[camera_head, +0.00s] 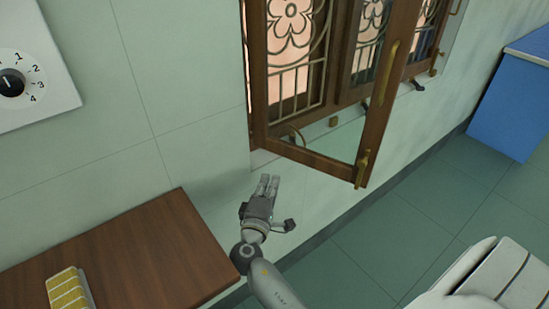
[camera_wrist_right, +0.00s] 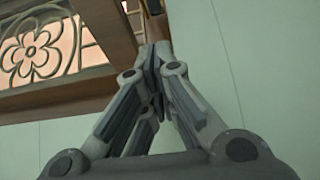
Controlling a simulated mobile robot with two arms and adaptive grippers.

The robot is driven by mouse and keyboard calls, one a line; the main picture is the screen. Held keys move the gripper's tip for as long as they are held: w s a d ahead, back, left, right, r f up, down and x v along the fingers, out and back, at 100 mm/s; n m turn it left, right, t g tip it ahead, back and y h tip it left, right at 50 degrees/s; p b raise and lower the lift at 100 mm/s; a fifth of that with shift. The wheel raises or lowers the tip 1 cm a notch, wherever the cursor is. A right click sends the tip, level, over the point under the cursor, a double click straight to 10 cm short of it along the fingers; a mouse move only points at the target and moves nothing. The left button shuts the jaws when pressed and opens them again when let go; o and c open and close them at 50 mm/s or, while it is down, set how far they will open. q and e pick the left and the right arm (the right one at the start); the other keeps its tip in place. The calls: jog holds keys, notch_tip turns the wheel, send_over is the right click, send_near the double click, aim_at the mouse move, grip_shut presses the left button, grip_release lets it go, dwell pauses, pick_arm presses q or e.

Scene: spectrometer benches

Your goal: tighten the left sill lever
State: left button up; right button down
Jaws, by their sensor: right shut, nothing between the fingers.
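A brown wooden window with metal grilles (camera_head: 295,60) is set in the pale green wall, and one casement (camera_head: 375,110) stands swung open into the room. Behind its glass, a small curved lever-like part (camera_head: 294,134) shows at the left of the sill. A dark lever (camera_head: 417,86) sits farther right on the sill. My right gripper (camera_head: 269,178) is below the window's left lower corner, apart from the sill parts. In the right wrist view, its fingers (camera_wrist_right: 156,50) meet at the tips, with nothing between them. My left gripper is out of view.
The open casement's lower corner, with a brass fitting (camera_head: 361,168), juts out to the right of my right gripper. A brown wooden table (camera_head: 150,245) with a yellow striped block (camera_head: 68,290) stands at lower left. A blue cabinet (camera_head: 515,100) stands far right.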

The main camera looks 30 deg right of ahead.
aim_at(277, 159)
jog(key=shift+w+d, duration=0.1)
jog(key=p+x, duration=0.1)
jog(key=x, duration=0.8)
jog(key=shift+w+d+f+p, duration=0.1)
jog(key=shift+w+d+p, duration=0.15)
jog(key=shift+w+p, duration=0.05)
jog(key=shift+s, duration=0.1)
jog(key=shift+s+d+n+t+y, duration=0.3)
jog(key=shift+s+n+t+y, duration=0.1)
jog(key=shift+t+y, duration=0.15)
jog(key=shift+s+d+n+t+y, duration=0.2)
jog(key=shift+n+t+y, duration=0.1)
jog(key=shift+y, duration=0.15)
jog(key=shift+n+t+y, duration=0.55)
jog(key=shift+n+y, duration=0.15)
jog(key=shift+y, duration=0.2)
jog(key=shift+s+d+b, duration=0.2)
jog(key=shift+s+d, duration=0.5)
jog(key=shift+d, duration=0.2)
jog(key=shift+s+d+b, duration=0.15)
jog(key=shift+s+d, duration=0.6)
jog(key=shift+d, duration=0.15)
